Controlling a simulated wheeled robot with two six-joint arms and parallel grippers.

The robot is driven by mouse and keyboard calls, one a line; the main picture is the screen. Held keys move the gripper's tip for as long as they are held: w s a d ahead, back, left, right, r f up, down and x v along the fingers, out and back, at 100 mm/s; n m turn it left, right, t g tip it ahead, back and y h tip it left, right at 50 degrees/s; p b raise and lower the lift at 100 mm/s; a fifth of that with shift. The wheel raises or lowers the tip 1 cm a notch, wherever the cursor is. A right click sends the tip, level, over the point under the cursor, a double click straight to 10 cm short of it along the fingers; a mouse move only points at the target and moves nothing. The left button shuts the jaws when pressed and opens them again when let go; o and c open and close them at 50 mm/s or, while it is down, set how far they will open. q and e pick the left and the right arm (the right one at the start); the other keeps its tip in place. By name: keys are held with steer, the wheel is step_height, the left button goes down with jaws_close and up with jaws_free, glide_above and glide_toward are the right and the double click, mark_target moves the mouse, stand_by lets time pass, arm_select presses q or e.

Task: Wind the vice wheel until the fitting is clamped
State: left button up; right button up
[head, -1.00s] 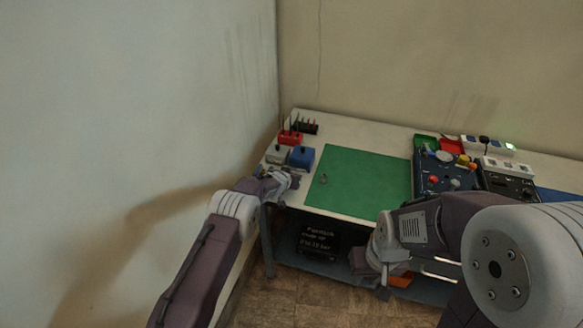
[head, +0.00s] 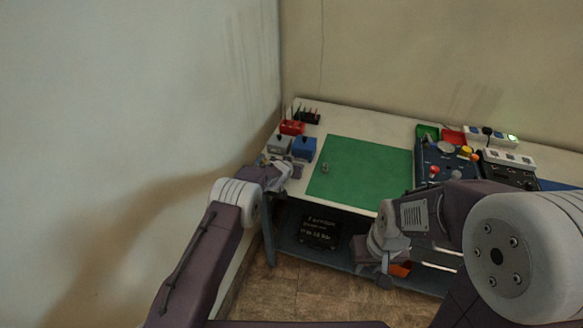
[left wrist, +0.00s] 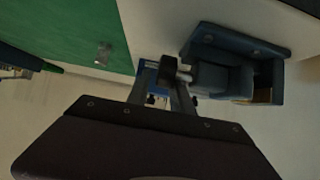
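A dark blue-grey vice (head: 297,169) sits at the front left corner of the bench, partly hidden by my left gripper. In the left wrist view the vice (left wrist: 225,78) is at upper right, with a dark round-ended part (left wrist: 168,70) beside it. My left gripper (head: 284,174) is at the vice; its fingers (left wrist: 167,92) reach to that part, but their grip on it is unclear. A small grey metal piece (head: 325,168) stands on the green mat (head: 365,175), apart from the vice. My right gripper (head: 384,279) hangs before the bench front, its fingers unclear.
Blue (head: 304,148) and grey (head: 280,144) boxes and a red holder (head: 292,127) stand behind the vice. The wall is close on the left. Most of the mat is clear.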

arm_select(q)
steer(key=shift+s+b, duration=0.2)
steer(key=shift+b, duration=0.2)
steer(key=b+v, duration=0.2)
steer(key=v, duration=0.6)
steer(key=shift+s+r, duration=0.1)
steer(key=shift+s, duration=0.05)
